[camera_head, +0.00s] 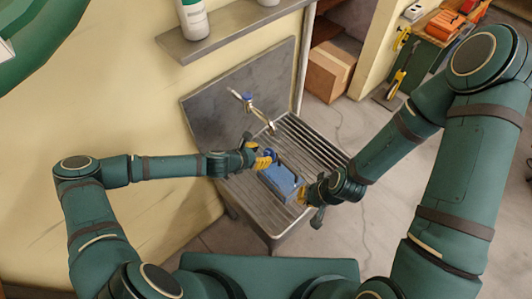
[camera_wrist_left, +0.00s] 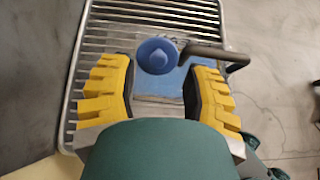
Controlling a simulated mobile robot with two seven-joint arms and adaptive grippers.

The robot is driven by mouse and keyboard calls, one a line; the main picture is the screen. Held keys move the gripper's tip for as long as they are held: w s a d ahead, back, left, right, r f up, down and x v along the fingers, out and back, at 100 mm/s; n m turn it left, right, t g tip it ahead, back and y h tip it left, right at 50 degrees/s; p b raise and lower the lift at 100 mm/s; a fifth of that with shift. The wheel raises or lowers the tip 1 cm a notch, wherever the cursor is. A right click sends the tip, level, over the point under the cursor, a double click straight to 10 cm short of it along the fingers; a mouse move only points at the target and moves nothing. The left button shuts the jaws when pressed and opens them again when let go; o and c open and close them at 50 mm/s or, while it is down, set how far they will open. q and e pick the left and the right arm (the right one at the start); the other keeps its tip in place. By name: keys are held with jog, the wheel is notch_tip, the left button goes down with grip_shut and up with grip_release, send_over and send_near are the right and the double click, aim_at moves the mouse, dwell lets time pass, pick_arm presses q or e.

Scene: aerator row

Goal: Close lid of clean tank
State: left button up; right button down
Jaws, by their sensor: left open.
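The blue tank (camera_head: 281,181) sits on the slatted metal drainboard in the head view, between my two grippers. A round blue cap (camera_wrist_left: 157,55) with a pointed middle shows in the left wrist view, beyond my fingers, with a dark handle-like bar (camera_wrist_left: 208,52) beside it. My left gripper (camera_head: 265,159) is at the tank's far-left end; its yellow fingers (camera_wrist_left: 165,92) are spread and the cap is ahead of their gap. My right gripper (camera_head: 302,194) is close to the tank's right side; its fingertips are too small to read. I cannot tell how the lid stands.
The ribbed drainboard (camera_head: 312,150) has free room behind and right of the tank. A tap (camera_head: 252,106) stands at the back-left against a metal splashback. A shelf (camera_head: 225,38) with a white bottle (camera_head: 194,20) hangs above. A cardboard box (camera_head: 329,70) is on the floor behind.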

pick_arm(q)
jog(key=v, duration=0.8)
jog(key=shift+w+d, duration=0.1)
